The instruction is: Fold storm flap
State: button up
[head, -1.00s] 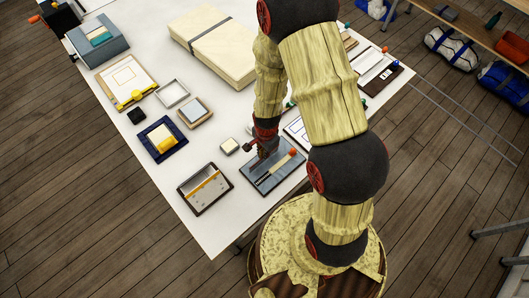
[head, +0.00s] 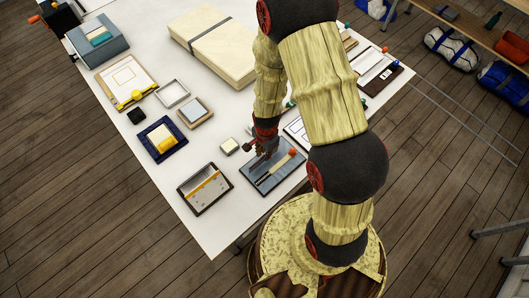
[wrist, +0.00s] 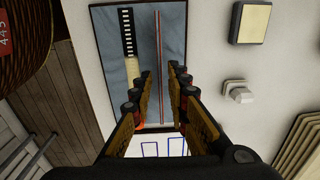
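A grey-blue sheet, which I take to be the storm flap (head: 262,169), lies in a dark-rimmed panel at the table's front edge. It fills the upper middle of the wrist view (wrist: 142,45). A thin red-edged line (wrist: 162,60) runs along it; I cannot tell whether it is a fold or a rod. To its left lies a stick with a black-and-white striped end (wrist: 128,35) and a cream part. My gripper (wrist: 157,74) is open, its fingers either side of the line and apparently above the sheet. In the head view my gripper (head: 265,149) is over the panel's far end.
An open case with a yellow strip (head: 205,188), a small cream block (head: 229,146) and a blue tray (head: 160,140) stand to the left. A large cream box (head: 213,45) is behind. A white sheet with blue outlines (wrist: 165,150) lies beside the panel. Bare table separates them.

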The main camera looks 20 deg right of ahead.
jog(key=shift+s+r+p, duration=0.1)
jog(key=shift+r+p, duration=3.05)
jog(key=shift+r, duration=0.4)
jog(key=s+r+n+g, duration=0.2)
jog(key=s+n, duration=0.4)
jog(key=s+r+n+t+b, duration=0.3)
jog(key=r+b, duration=0.5)
jog(key=b, duration=0.4)
jog(key=s+r+n+t+b, duration=0.2)
jog(key=r+n+t+b, duration=0.2)
jog(key=r+b, duration=0.3)
jog(key=n+b, duration=0.1)
jog(key=b, duration=0.4)
jog(key=shift+s+a+r, duration=0.35)
jog(key=shift+s+r, duration=0.05)
